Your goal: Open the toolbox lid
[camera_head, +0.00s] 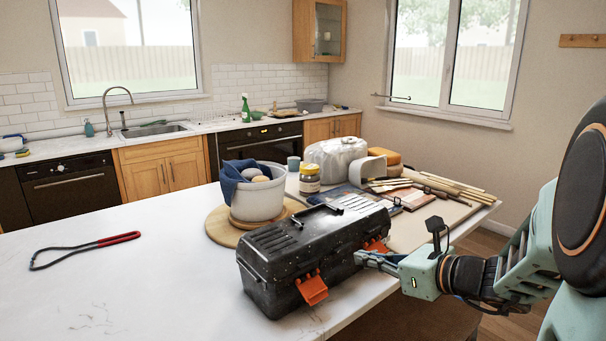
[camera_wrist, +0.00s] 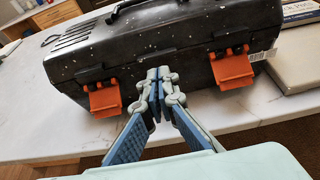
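The black, white-speckled toolbox (camera_head: 300,250) stands near the counter's front edge with its lid (camera_head: 318,224) down. Its front fills the upper wrist view (camera_wrist: 175,58). Two orange latches hang angled outward from its front: one at left (camera_wrist: 105,99), one at right (camera_wrist: 232,69). They also show in the head view, the nearer one (camera_head: 313,289) clearly, the farther one (camera_head: 377,246) partly hidden. My gripper (camera_wrist: 157,92) has its fingertips together with nothing visible between them. It is at the toolbox's front, between the latches; I cannot tell whether it touches.
Behind the toolbox, a pale pot (camera_head: 258,201) with a blue cloth stands on a round wooden board (camera_head: 219,230). A jar (camera_head: 309,180), wooden tools (camera_head: 450,186) and books lie beyond. A red-handled loop tool (camera_head: 85,248) lies left; the counter there is mostly clear.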

